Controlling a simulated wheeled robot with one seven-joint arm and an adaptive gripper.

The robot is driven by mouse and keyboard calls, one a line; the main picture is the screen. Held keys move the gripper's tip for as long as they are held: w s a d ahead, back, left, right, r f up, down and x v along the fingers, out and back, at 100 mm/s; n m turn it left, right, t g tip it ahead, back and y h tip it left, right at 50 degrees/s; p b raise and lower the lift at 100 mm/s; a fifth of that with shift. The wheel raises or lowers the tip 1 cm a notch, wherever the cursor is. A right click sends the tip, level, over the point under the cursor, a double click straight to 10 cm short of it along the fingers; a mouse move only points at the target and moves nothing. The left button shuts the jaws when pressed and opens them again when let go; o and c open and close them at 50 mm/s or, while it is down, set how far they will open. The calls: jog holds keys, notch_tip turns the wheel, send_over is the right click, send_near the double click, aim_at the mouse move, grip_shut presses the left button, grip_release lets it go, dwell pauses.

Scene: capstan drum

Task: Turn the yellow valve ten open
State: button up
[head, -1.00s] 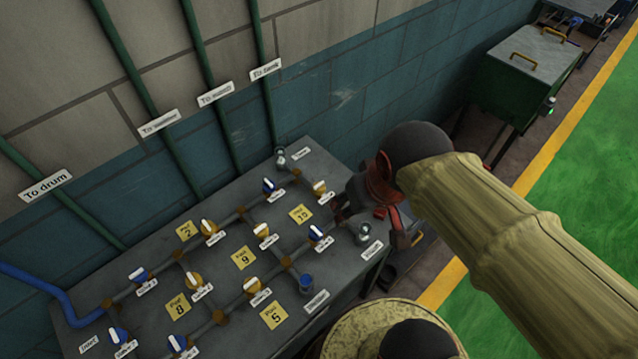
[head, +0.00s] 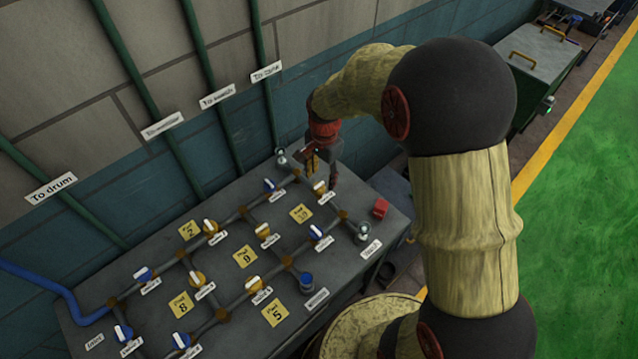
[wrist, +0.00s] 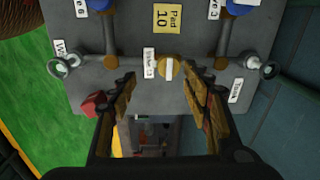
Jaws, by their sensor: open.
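A yellow valve (head: 319,187) with a white handle sits on the pipe at the far right end of the grey bench, beside the Pad 10 plate (head: 301,213). In the wrist view the same valve (wrist: 170,68) lies just beyond and between my fingertips, its white handle standing crosswise to the pipe. Its label is too small to read surely. My gripper (wrist: 160,88) is open and empty, one finger on either side of the valve in that picture. I cannot tell its exact height above the valve. In the head view the gripper (head: 322,165) hangs over the bench's back right.
Other yellow valves (head: 210,227) and blue valves (head: 316,232) stand close by on the bench (head: 345,265). Gauges sit at both pipe ends, one at the front right (head: 362,231). A red block (head: 381,208) lies by the right edge. The wall rises behind.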

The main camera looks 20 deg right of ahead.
aim_at(319, 185)
jog(key=shift+w+r+m, duration=0.4)
jog(key=shift+w+m, duration=0.15)
jog(key=shift+m, duration=0.25)
jog(key=shift+w+m, duration=0.1)
jog(key=shift+m, duration=0.6)
jog(key=shift+f, duration=0.2)
jog(key=f, duration=0.2)
jog(key=f+b, duration=0.1)
jog(key=f, duration=0.4)
jog(key=shift+w+f, duration=0.2)
jog(key=shift+w, duration=0.05)
jog(key=shift+c, duration=1.2)
jog(key=c, duration=0.9)
